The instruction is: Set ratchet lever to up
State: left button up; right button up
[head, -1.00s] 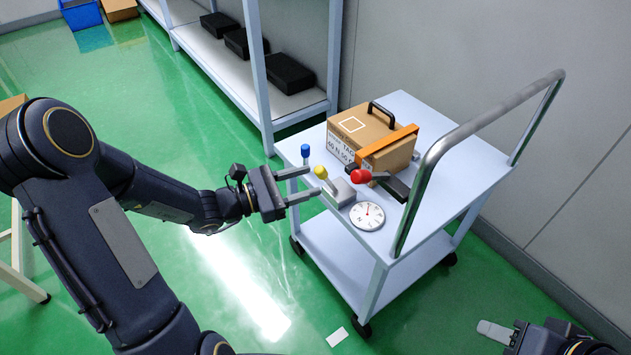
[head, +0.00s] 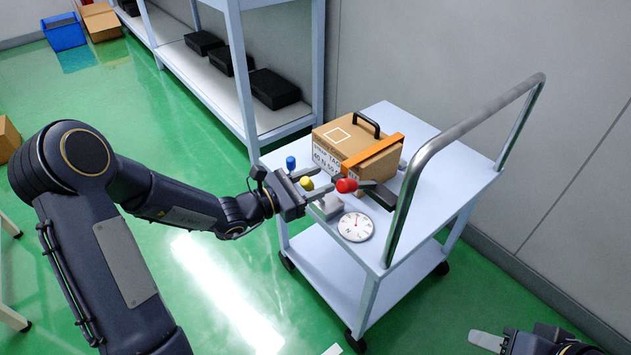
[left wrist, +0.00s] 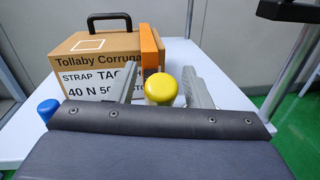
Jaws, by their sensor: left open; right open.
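A cardboard box (head: 345,160) with an orange strap (head: 374,152) over it stands on a white cart. A red knob (head: 346,186) sits at the end of a dark bar (head: 379,195) beside the box. A yellow knob (head: 307,183) rises by a grey block (head: 326,208). My left gripper (head: 325,182) is open, its fingers either side of the yellow knob, with the red knob just past the fingertips. In the left wrist view the yellow knob (left wrist: 161,86) shows between the fingers; contact cannot be told. The red knob is hidden there. My right gripper (head: 487,341) is open, low at right.
A blue knob (head: 291,163) stands left of the yellow one. A round white dial (head: 355,227) lies near the cart's front edge. The cart's metal handle (head: 405,205) arches along its right side. A shelf rack (head: 237,75) stands behind at left.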

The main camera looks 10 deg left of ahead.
pick_arm(q)
grip_shut()
jog(key=p, duration=0.2)
jog(key=w+d+r+g+y+p, duration=0.1)
jog(key=p, duration=0.1)
jog(key=shift+r, duration=0.25)
jog(key=w+g+y+p, duration=0.1)
jog(key=p, duration=0.1)
jog(key=d+g+y+p, duration=0.1)
jog(key=p, duration=0.2)
jog(key=shift+w+d+f, duration=0.2)
jog(key=shift+w+f, duration=0.05)
jog(key=shift+w, duration=0.15)
jog(key=shift+w+d+f+g, duration=0.1)
jog(key=shift+w+f+g, duration=0.05)
jog(key=shift+g, duration=0.25)
jog(key=shift+w+f+n+y+p, duration=0.1)
jog(key=shift+f+n+y+p, duration=0.2)
jog(key=shift+y, duration=0.1)
grip_release()
